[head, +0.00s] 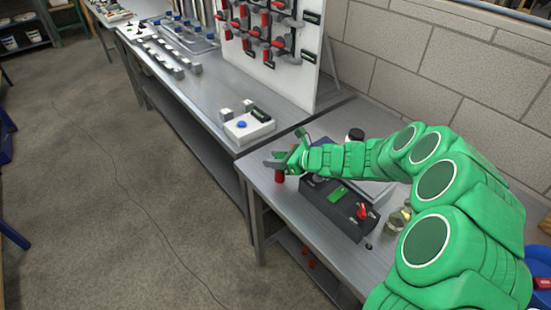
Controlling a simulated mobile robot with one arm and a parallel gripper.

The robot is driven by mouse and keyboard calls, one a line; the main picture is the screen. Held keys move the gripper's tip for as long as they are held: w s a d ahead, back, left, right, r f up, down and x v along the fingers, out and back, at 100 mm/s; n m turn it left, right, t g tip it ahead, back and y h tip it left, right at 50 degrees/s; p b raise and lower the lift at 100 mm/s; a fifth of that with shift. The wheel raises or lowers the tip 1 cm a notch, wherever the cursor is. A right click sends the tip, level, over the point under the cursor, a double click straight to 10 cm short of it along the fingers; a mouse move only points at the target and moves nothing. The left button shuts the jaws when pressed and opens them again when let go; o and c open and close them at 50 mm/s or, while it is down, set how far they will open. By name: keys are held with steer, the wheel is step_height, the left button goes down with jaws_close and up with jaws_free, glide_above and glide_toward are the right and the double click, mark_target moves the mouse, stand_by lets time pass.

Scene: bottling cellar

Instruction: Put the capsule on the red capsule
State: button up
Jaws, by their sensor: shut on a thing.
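My green arm reaches left across the near bench, with my gripper (277,163) just above the bench's left edge. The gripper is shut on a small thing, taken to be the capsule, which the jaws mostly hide. A small red piece (279,176) shows directly below the jaws, looking like the red capsule. I cannot tell whether the held piece touches it or is apart from it.
A white box with a blue button (242,124) sits on the adjoining bench. A board of red-handled tools (270,75) stands behind. Open floor lies left.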

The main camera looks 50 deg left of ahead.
steer(key=shift+f, duration=0.1)
steer(key=o, duration=0.6)
steer(key=shift+w+d+r, duration=0.1)
steer(key=shift+d+r, duration=0.1)
steer(key=v, duration=1)
steer(key=shift+w+d, duration=0.15)
steer(key=shift+d, duration=0.05)
steer(key=shift+w+d+r, duration=0.15)
steer(key=shift+d+r, duration=0.1)
steer(key=shift+d, duration=0.25)
